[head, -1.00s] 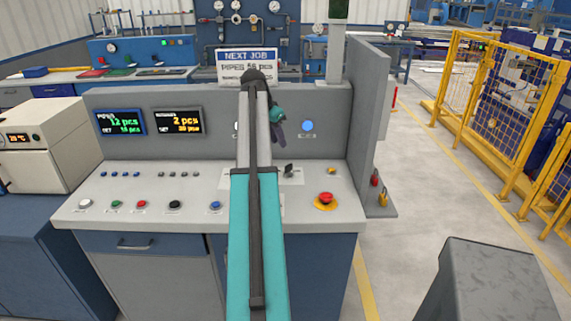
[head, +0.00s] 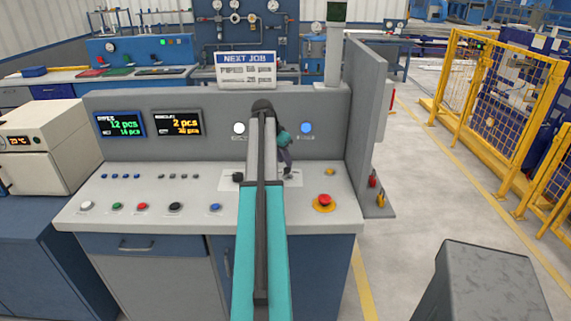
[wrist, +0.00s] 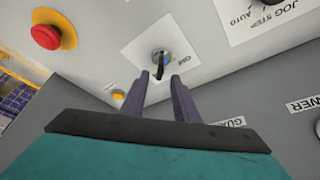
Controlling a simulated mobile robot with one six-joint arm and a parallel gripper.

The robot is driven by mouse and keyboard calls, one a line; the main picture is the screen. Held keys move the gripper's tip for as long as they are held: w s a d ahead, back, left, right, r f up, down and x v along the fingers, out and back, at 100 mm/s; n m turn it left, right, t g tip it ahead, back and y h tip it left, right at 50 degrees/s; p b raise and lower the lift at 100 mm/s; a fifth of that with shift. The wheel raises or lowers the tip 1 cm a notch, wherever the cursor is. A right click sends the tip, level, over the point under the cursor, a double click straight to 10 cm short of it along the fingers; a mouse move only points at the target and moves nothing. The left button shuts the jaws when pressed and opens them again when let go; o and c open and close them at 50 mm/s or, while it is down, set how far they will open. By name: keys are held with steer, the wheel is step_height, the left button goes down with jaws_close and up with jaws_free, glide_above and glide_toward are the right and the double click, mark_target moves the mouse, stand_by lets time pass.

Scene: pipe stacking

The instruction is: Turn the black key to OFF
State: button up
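The black key (wrist: 161,70) sits in a round silver lock on a white label plate (wrist: 138,50) of the console's sloping panel. The lettering beside the lock is too small to read surely. My gripper (wrist: 160,76) points at the key, its two dark purple fingers apart, one on each side of the key's near end. I cannot tell whether either finger touches it. In the head view my gripper (head: 287,165) is low over the panel at the label plate (head: 294,179), and it hides most of the key there.
A red emergency button (head: 324,200) on a yellow base is right of the plate. A black selector (head: 238,177) is to the left. Several coloured buttons line the panel front. A grey upright panel (head: 365,120) bounds the console's right side. Two round lamps, white (head: 239,128) and blue (head: 306,128), are behind.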

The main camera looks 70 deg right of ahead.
mark_target(287, 171)
steer(key=shift+p+x, duration=0.4)
steer(key=shift+x, duration=1.55)
jaws_close()
